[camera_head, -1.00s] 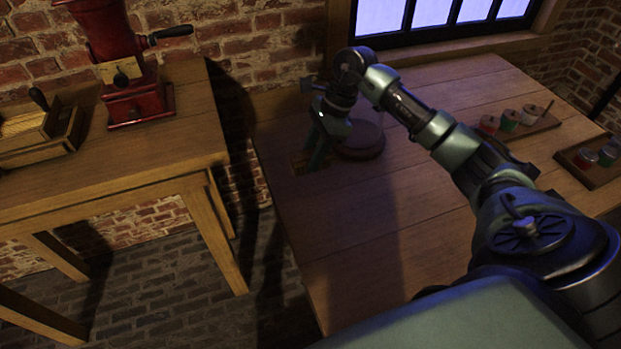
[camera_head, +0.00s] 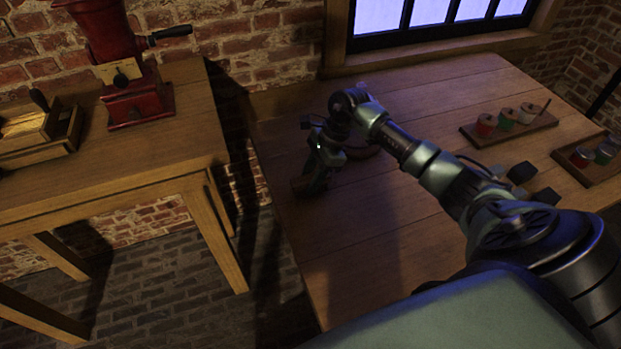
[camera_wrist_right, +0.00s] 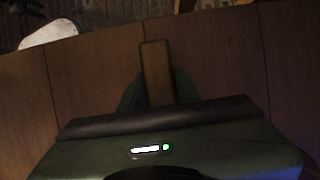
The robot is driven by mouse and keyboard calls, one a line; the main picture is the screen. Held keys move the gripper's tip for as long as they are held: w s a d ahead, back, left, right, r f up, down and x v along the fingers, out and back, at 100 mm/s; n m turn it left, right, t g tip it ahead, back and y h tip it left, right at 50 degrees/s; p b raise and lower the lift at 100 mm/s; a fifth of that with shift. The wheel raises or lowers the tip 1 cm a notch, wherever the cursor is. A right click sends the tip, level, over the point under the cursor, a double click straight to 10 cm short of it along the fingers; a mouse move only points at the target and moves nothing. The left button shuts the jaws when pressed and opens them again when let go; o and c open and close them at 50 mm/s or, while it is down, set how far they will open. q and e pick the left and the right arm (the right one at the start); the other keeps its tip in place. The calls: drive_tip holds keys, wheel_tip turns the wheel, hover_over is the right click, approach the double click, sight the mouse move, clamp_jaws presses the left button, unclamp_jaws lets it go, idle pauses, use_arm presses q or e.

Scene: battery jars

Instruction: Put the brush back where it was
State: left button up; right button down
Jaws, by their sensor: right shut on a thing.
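My right gripper (camera_head: 312,184) is low over the left part of the wooden table (camera_head: 390,220), pointing down. It is shut on a brown wooden piece, which I take to be the brush (camera_head: 302,187). In the right wrist view, the brush (camera_wrist_right: 157,70) shows as a narrow brown bar between the fingers, pointing away from the palm. Its bristles cannot be made out. I cannot tell whether it touches the table. My left gripper is not in view.
A dark round object (camera_head: 365,152) lies behind my right gripper. Trays of small jars (camera_head: 507,122) (camera_head: 588,160) stand at the right. Two dark blocks (camera_head: 522,172) (camera_head: 545,197) are beside my arm. A red grinder (camera_head: 130,90) stands on the left table. The table's front middle is clear.

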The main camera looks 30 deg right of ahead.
drive_tip(key=c, duration=1)
unclamp_jaws()
drive_tip(key=shift+f, duration=0.1)
drive_tip(key=shift+d+r, duration=0.1)
drive_tip(key=shift+r, duration=0.25)
drive_tip(key=b+v, duration=0.1)
drive_tip(key=v, duration=1)
drive_tip(key=shift+r, duration=0.3)
